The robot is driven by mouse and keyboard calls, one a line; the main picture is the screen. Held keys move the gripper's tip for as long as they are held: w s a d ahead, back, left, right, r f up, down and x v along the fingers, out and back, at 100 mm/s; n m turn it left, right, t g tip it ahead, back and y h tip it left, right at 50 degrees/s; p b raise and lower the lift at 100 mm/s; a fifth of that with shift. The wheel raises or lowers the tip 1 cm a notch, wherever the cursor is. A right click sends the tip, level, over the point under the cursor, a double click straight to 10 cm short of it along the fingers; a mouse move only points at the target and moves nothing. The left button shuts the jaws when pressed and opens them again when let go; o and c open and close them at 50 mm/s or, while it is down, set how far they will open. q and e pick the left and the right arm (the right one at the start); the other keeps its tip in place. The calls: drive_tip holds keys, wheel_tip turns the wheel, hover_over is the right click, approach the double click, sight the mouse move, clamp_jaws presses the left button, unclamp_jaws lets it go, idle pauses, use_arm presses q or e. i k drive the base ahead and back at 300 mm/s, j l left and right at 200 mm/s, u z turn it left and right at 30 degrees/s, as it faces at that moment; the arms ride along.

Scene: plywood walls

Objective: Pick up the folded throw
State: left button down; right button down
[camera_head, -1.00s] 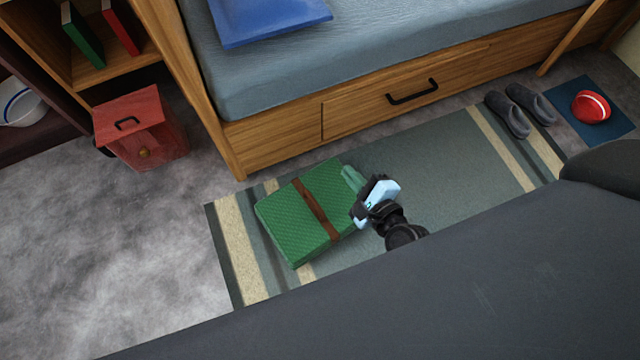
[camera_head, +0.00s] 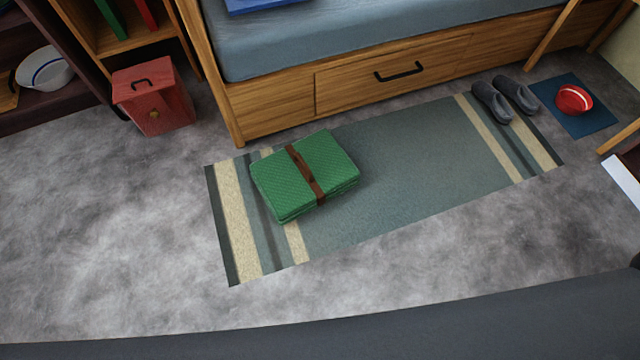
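The folded throw (camera_head: 333,157) is green and quilted, with a brown strap (camera_head: 305,174) around its middle. It lies flat on the left part of the striped rug (camera_head: 410,165), on the floor in front of the bed. No gripper touches it. Neither of my grippers shows in the head view now.
The wooden bed base (camera_head: 270,110) with a black-handled drawer stands behind the rug. A red box (camera_head: 160,98) stands at left. The floor at left is clear.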

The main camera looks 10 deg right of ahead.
sight(299, 178)
drive_tip(key=i+l+z, duration=0.3)
drive_tip(key=i, duration=0.25)
drive_tip(key=i+z, duration=0.25)
drive_tip(key=i, duration=0.3)
